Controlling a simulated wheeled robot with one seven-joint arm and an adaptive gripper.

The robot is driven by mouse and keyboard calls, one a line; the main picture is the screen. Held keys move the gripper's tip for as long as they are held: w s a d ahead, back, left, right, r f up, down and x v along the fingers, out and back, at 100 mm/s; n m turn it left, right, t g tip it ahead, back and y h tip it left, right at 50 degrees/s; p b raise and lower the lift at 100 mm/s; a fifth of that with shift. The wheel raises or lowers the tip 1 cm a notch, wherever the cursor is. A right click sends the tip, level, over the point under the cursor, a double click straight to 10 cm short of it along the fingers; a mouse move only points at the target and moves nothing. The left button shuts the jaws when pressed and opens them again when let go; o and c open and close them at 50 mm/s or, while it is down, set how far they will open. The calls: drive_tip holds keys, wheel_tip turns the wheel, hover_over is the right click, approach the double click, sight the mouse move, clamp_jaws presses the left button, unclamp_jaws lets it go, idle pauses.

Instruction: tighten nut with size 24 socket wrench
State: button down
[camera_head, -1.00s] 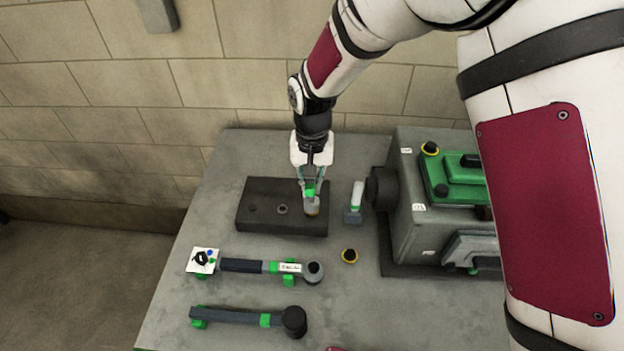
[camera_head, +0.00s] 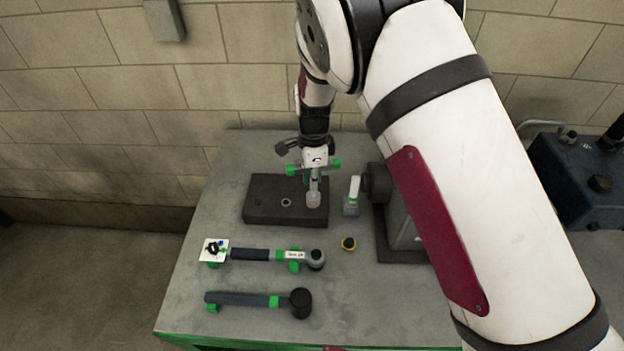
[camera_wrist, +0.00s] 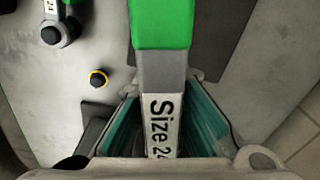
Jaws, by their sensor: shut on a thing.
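The piece has a white labelled shank, a grey band and a green part (camera_wrist: 163,22). A wrench (camera_head: 250,254) with a white label and round grey head lies on green supports in front of the block.
A second dark wrench (camera_head: 245,300) with a round black head lies nearer. A yellow-ringed round part (camera_head: 348,244) and a pale-handled tool (camera_head: 354,188) are right of the block. My arm hides much of a grey machine (camera_head: 398,232).

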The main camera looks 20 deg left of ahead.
drive_tip(key=m, duration=0.4)
drive_tip(key=shift+m, duration=0.4)
drive_tip(key=m, duration=0.8)
drive_tip(key=shift+m, duration=0.4)
drive_tip(key=m, duration=0.4)
